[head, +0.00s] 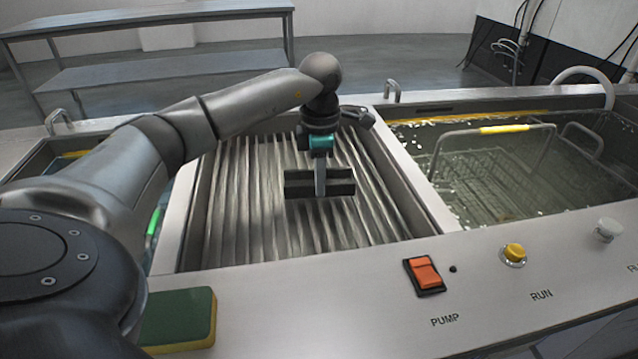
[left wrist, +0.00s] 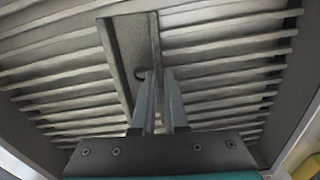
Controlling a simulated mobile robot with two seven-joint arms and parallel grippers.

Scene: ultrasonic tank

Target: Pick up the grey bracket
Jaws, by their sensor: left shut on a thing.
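The grey bracket (head: 341,184) is a short dark channel shape in the head view, over the middle of the ribbed drain tray (head: 235,215). My left gripper (head: 320,188) points down at it and is shut on it. In the left wrist view the bracket (left wrist: 125,45) shows a flat web with a round hole and raised side walls. The fingers (left wrist: 160,88) of my left gripper reach to its right wall. I cannot tell whether the bracket touches the ribs or hangs just above them. My right gripper is not in view.
A liquid-filled tank (head: 410,135) with a wire basket (head: 490,165) stands to the right. The front panel carries an orange pump switch (head: 426,273) and a yellow run button (head: 514,252). A green and yellow sponge (head: 180,320) lies at the front left.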

